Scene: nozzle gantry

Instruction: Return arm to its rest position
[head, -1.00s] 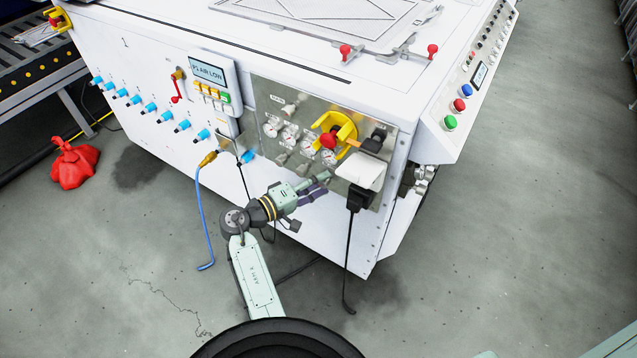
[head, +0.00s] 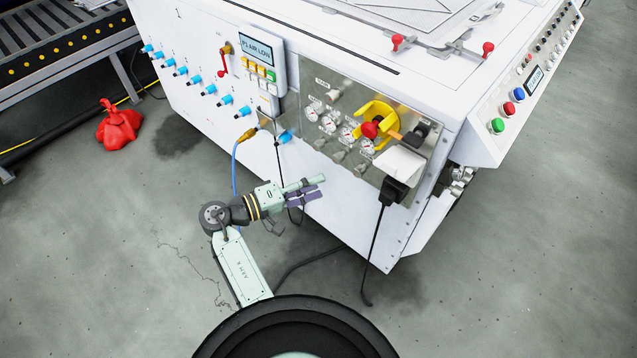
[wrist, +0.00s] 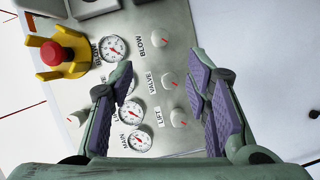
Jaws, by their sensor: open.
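My gripper (head: 320,186) is open and empty, in front of the white machine's side and apart from it. In the wrist view my gripper (wrist: 165,100) shows two purple-padded fingers spread wide, with the gauge panel (wrist: 180,35) beyond them. My arm is folded low at the left of the dark round part of my body, its forearm pointing right toward the machine. The panel (head: 322,88) carries several gauges, knobs and a red button in a yellow guard (head: 372,125), which also shows in the wrist view (wrist: 58,55).
The white machine (head: 240,170) fills the upper middle. A black cable (head: 374,250) hangs from a plug on its corner to the floor. A blue hose (head: 235,170) hangs at its front. A red bag (head: 120,125) lies at the left. The floor at right is clear.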

